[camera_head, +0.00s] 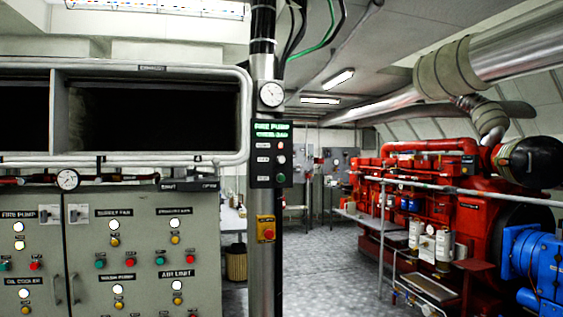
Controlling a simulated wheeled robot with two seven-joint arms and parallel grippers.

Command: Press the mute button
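A black panel (271,154) with a green-lit "FIRE PUMP" heading is mounted on the grey vertical column near the middle of the view. Neither of my grippers is in view.
A yellow box with a red button (266,228) sits lower on the column (264,280). Grey control cabinets (140,245) with many buttons stand at left. A red engine (430,195) with a blue unit (538,262) stands at right. The grey floor (325,270) between is clear.

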